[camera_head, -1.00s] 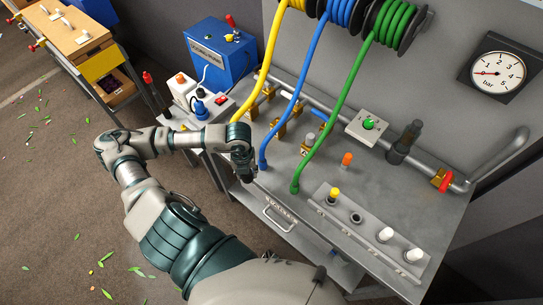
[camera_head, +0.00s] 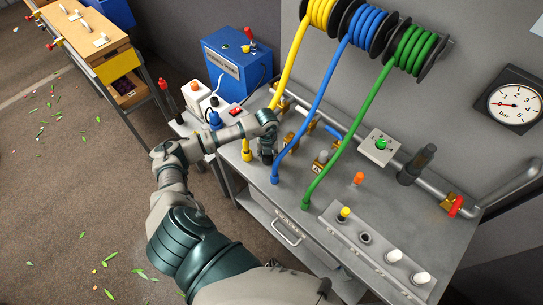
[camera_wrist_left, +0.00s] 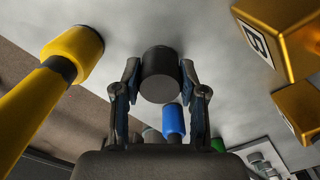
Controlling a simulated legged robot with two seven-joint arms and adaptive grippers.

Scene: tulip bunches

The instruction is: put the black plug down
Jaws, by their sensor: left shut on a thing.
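My left gripper (camera_head: 265,148) is over the grey bench top (camera_head: 400,215), between the yellow hose end (camera_head: 246,151) and the blue hose end (camera_head: 275,177). In the left wrist view the gripper (camera_wrist_left: 162,88) is shut on the black plug (camera_wrist_left: 160,72), a short dark cylinder gripped by its sides. Bench surface shows around the plug; I cannot tell whether it touches. In the head view the plug is mostly hidden by the gripper. My right gripper is not in view.
Brass fittings (camera_wrist_left: 280,35) are close on the right in the wrist view. The yellow hose end (camera_wrist_left: 72,52) is close on the left, the blue one (camera_wrist_left: 174,119) below the plug. A switch strip (camera_head: 370,248) lies along the bench front, and a blue box (camera_head: 236,62) stands behind.

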